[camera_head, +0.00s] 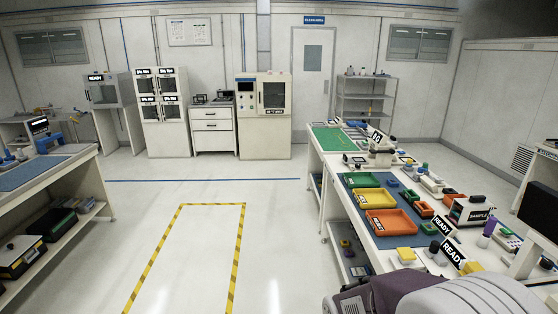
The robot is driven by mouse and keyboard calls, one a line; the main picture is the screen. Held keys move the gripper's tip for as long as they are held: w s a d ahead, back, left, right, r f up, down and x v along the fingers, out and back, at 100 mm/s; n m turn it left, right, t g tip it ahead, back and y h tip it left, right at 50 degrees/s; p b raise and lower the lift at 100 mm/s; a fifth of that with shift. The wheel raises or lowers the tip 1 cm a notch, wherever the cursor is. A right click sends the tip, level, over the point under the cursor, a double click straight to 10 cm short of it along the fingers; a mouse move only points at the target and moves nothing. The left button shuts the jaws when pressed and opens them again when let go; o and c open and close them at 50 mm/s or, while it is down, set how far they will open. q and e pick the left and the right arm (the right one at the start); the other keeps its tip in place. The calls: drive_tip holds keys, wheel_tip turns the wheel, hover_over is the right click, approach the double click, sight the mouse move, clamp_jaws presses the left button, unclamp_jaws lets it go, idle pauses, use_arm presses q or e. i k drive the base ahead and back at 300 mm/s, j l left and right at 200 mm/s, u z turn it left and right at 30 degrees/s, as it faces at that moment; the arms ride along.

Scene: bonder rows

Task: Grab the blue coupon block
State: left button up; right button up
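Several small blue pieces lie on the right workbench (350,232). A larger blue object (50,143) stands on the left workbench (60,168). Neither gripper shows; part of my own body fills the bottom right corner.
Green (361,187), yellow (362,199) and orange (390,229) trays line the right bench's near side. A microscope-like device (381,150) and READY signs stand on it. Open floor with a yellow-black marked rectangle (182,240) lies between the benches. Cabinets line the back wall.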

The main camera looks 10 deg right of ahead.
sight(392, 183)
drive_tip(key=i+z, duration=0.35)
drive_tip(key=i, duration=2)
drive_tip(key=i+l+z, duration=0.5)
drive_tip(key=i+l, duration=0.15)
drive_tip(key=i, duration=0.05)
